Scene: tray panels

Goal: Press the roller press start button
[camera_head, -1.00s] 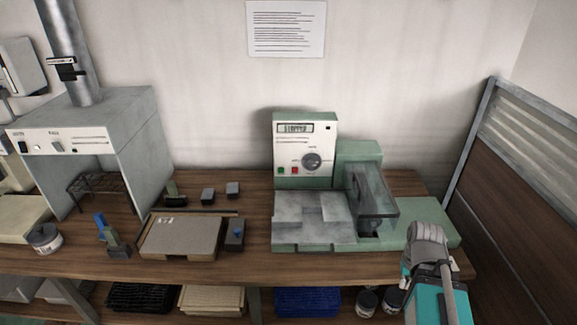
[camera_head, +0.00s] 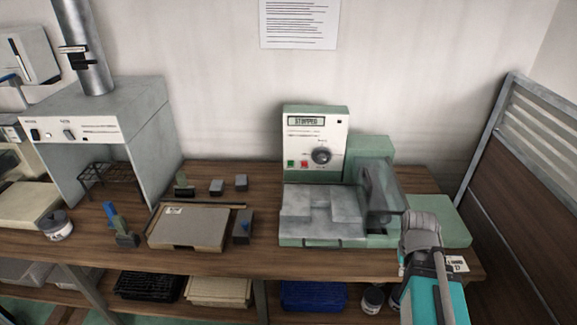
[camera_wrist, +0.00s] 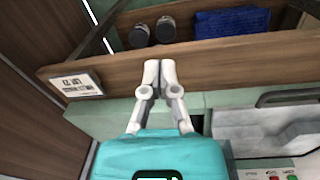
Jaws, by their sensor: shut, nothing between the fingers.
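The roller press (camera_head: 371,151) is a pale green machine with a white upright panel and a grey bed. Its display (camera_head: 306,121) reads "STOPPED". Below it are a green button (camera_head: 290,163), a red button (camera_head: 304,164) and a round dial (camera_head: 321,155); button labels are too small to read. In the wrist view, the red button (camera_wrist: 272,177) and green button (camera_wrist: 291,177) show at the bottom right edge. My gripper (camera_wrist: 161,66) is shut and empty, over the press's right end near the bench's front edge, apart from the buttons. In the head view its fingers are hard to make out.
A clear guard (camera_head: 385,190) stands over the rollers, between my arm and the buttons. A partition (camera_head: 525,190) closes the right side. A label plate (camera_head: 457,264) is on the bench edge. A tan board (camera_head: 188,229) and small blocks lie left of the press.

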